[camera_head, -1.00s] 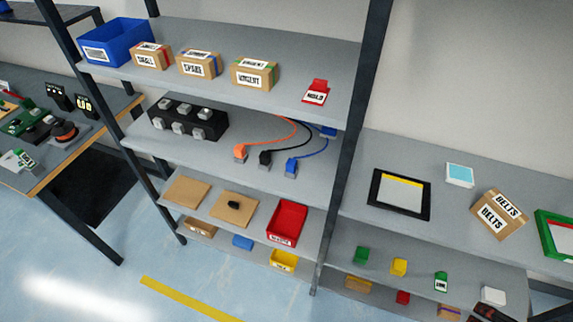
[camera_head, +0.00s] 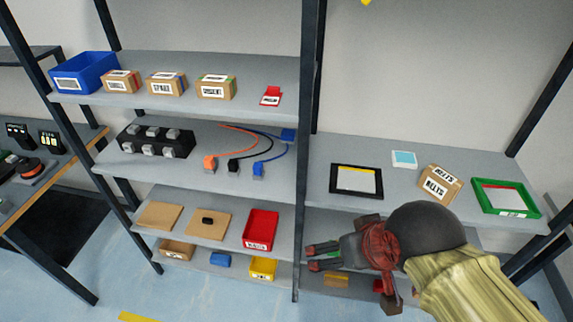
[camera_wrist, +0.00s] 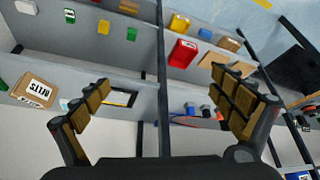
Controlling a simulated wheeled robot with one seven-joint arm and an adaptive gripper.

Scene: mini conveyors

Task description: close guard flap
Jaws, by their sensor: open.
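I cannot make out a guard flap in any of these views. My gripper (camera_head: 314,257) shows in the head view in front of the right-hand shelves, pointing left toward the post. In the wrist view my gripper (camera_wrist: 160,88) has its two fingers wide apart with nothing between them. The wrist view shows the shelves upside down behind the fingers. My arm hides part of the lower right shelf in the head view.
A dark shelf post (camera_head: 302,200) stands just left of my fingertips. A black-framed panel (camera_head: 357,194), a BELTS box (camera_head: 441,184) and a green tray (camera_head: 536,205) rest on the right shelf. A red bin (camera_head: 260,224) sits lower left. Loose cables (camera_head: 265,133) lie on the middle shelf.

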